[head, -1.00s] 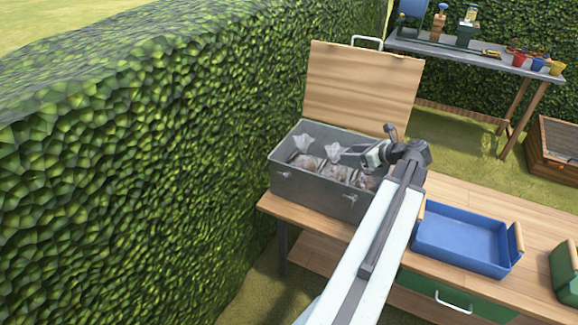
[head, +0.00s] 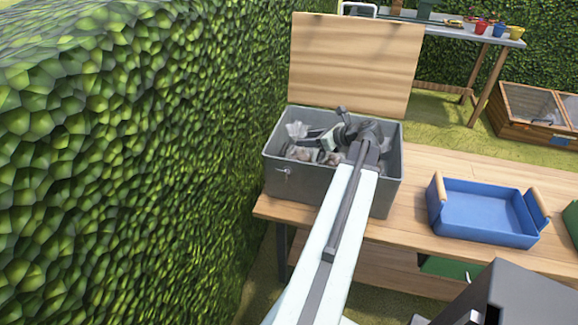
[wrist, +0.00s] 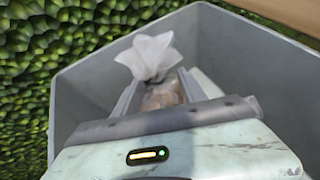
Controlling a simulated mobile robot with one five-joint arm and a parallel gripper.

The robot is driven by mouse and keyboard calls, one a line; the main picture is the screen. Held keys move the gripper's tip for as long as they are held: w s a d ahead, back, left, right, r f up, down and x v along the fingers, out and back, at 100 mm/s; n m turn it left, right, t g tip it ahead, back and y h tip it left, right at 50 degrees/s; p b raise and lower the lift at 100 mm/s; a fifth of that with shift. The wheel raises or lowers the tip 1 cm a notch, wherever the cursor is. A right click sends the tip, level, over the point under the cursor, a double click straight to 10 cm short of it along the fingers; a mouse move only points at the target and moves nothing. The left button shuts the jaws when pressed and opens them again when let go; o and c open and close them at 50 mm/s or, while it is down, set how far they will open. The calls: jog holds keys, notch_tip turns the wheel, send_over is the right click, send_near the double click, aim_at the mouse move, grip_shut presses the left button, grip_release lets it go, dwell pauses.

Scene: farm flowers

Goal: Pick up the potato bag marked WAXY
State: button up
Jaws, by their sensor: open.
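Several clear potato bags sit in the grey box. One bag (head: 298,131) with a gathered pale top is at the box's left end in the head view. A second bag (head: 328,157) lies partly under my arm. No marking, WAXY or other, can be read on any bag. My gripper (head: 312,138) is open inside the box, over the bags. In the wrist view a bag's pale gathered top (wrist: 148,55) stands just beyond the fingers, and brown potatoes (wrist: 163,96) show between them. I cannot tell whether the fingers touch the bag. My wrist hides its lower part.
The grey box (head: 335,196) has high walls, and its wooden lid (head: 355,65) stands open behind. A blue tray (head: 485,212) is on the wooden bench (head: 408,228) to the right. A hedge (head: 120,170) stands close on the left.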

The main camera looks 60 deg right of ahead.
aim_at(292, 148)
jog(key=shift+w, duration=0.1)
jog(key=shift+b+x, duration=0.6)
jog(key=shift+x, duration=0.8)
jog(key=b+x, duration=0.1)
jog(key=x, duration=0.2)
jog(key=b+x, duration=0.1)
jog(key=x, duration=0.1)
jog(key=shift+a+f+b, duration=0.1)
jog(key=shift+a+b, duration=0.2)
grip_shut()
